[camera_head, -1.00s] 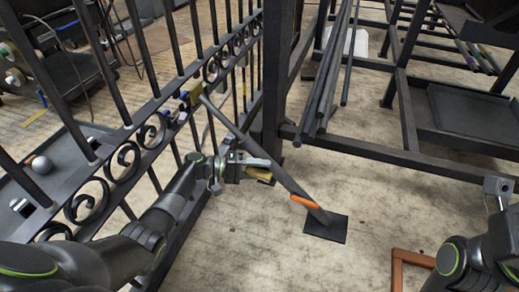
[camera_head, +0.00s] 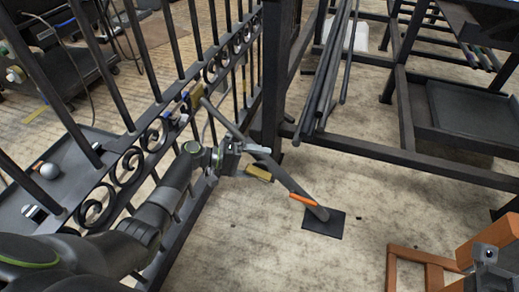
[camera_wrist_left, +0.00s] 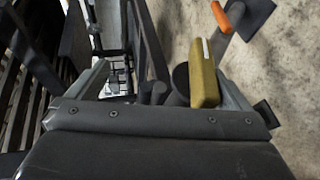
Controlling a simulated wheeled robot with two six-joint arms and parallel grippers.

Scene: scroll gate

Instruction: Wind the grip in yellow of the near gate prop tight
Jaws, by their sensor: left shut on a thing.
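The near gate prop (camera_head: 227,120) is a dark strut slanting from the gate to a square floor plate (camera_head: 324,223). An orange sleeve (camera_head: 304,199) sits low on it. The yellow grip (camera_head: 258,173) is at its middle and shows in the left wrist view (camera_wrist_left: 203,75). My left gripper (camera_head: 256,156) is at that point of the prop, shut on the yellow grip, partly hiding it. In the wrist view the grip lies between the spread fingers beside dark round parts.
The black gate (camera_head: 131,122) with scrollwork stands left, carrying a yellow and blue fitting (camera_head: 194,94). A dark rack (camera_head: 408,125) with pipes stands behind the prop. An orange-brown frame (camera_head: 405,258) stands at the lower right. The floor around the plate is clear.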

